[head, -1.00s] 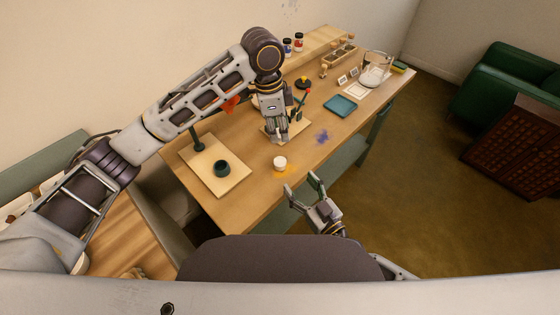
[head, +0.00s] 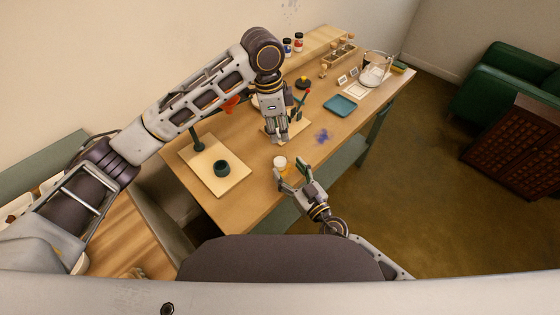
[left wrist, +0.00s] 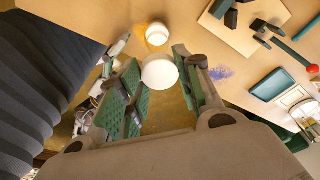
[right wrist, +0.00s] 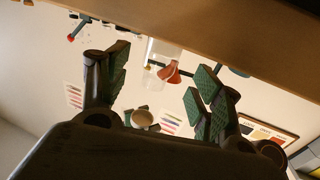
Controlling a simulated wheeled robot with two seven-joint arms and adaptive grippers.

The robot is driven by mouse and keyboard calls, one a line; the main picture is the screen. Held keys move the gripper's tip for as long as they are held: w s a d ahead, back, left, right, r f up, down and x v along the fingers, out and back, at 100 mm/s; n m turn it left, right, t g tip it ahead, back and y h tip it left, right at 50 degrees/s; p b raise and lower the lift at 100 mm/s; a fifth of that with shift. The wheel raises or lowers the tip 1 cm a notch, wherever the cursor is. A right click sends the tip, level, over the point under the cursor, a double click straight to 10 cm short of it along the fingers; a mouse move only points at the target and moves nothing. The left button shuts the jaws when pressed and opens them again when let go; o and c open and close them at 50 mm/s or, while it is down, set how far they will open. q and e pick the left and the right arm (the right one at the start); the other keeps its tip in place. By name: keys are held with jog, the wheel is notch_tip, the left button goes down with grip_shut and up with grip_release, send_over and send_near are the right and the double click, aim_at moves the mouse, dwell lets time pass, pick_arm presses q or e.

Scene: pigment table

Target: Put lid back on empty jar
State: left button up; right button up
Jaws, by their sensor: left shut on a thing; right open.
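The jar (head: 280,162) stands near the table's front edge by a yellow powder smear. In the left wrist view, its pale round top (left wrist: 156,35) shows beyond my left fingers. My left gripper (head: 279,139) is above the table, behind the jar in the head view. It is shut on the round white lid (left wrist: 160,72), which is apart from the jar. My right gripper (head: 291,176) is open at the table edge, its fingertips close to the jar. In the right wrist view, a clear jar (right wrist: 167,57) shows beyond the open fingers; I cannot tell whether they touch it.
A board with a dark green cup (head: 221,168) lies left. A blue-green tray (head: 340,105) and a blue powder patch (head: 322,136) lie right of my left gripper. A glass vessel (head: 374,72) and small bottles (head: 293,43) stand farther back. The front edge is close to my right gripper.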

aim_at(284, 164)
jog(key=shift+x, duration=2.8)
grip_shut()
pick_arm(q)
jog(key=shift+f, duration=2.5)
jog(key=shift+f, duration=0.15)
jog(key=shift+f, duration=0.75)
jog(key=shift+f, duration=0.55)
